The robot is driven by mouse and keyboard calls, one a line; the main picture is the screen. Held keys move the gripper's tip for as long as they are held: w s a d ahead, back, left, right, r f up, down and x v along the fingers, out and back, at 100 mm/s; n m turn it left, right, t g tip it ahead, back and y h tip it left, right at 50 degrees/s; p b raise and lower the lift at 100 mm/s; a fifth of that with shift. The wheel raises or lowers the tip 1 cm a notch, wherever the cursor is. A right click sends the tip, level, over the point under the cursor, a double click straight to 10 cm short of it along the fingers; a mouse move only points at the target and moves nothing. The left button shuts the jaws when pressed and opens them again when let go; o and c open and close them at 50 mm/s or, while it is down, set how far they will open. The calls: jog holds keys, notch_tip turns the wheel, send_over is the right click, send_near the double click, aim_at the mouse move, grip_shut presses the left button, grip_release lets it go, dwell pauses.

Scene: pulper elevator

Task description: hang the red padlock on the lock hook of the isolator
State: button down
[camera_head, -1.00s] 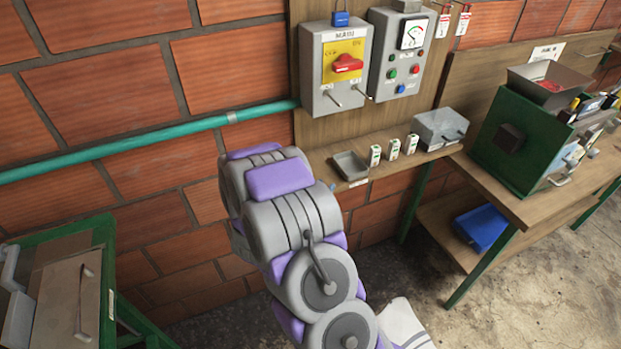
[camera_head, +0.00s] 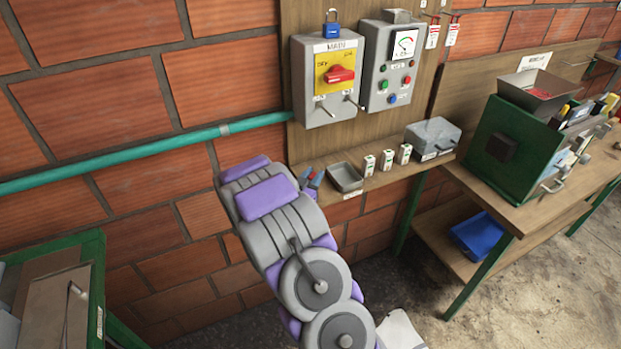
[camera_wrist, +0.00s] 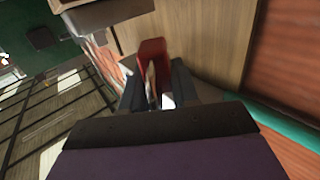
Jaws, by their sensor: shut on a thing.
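The isolator (camera_head: 313,85) is a grey wall box labelled MAIN, with a yellow plate and a red rotary handle (camera_head: 338,75). A blue padlock (camera_head: 331,27) sits at its top edge. Two small metal pegs stick out at its lower front; I cannot tell which is the lock hook. In the wrist view, my gripper (camera_wrist: 157,92) is shut on a red thing, which looks like the red padlock (camera_wrist: 152,50). Its body stands up between the dark fingers, and its shackle is not clear.
A narrow shelf below the isolator holds small red and blue things (camera_head: 311,178), a grey tray (camera_head: 345,177), several small white boxes and a grey metal box (camera_head: 431,137). A control box (camera_head: 390,62) with a gauge hangs right of the isolator. A teal pipe (camera_head: 190,137) crosses the wall.

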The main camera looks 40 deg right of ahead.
aim_at(311, 177)
jog(key=shift+w+d+f, duration=0.1)
jog(key=shift+w+d, duration=0.4)
jog(key=shift+w, duration=0.2)
jog(key=shift+w+d+f, duration=0.1)
jog(key=shift+w+d, duration=0.35)
jog(key=shift+w, duration=0.25)
jog(key=shift+w+d, duration=0.25)
jog(key=shift+w, duration=0.25)
jog(key=shift+s+f+b, duration=0.1)
jog(key=shift+f+b, duration=0.35)
jog(key=shift+f, duration=1.15)
jog(key=shift+a+f, duration=0.1)
jog(key=shift+f, duration=0.05)
jog(key=c, duration=0.8)
grip_release()
jog(key=shift+c, duration=0.2)
jog(key=p+v, duration=0.2)
jog(key=v, duration=1.5)
jog(key=shift+a, duration=0.25)
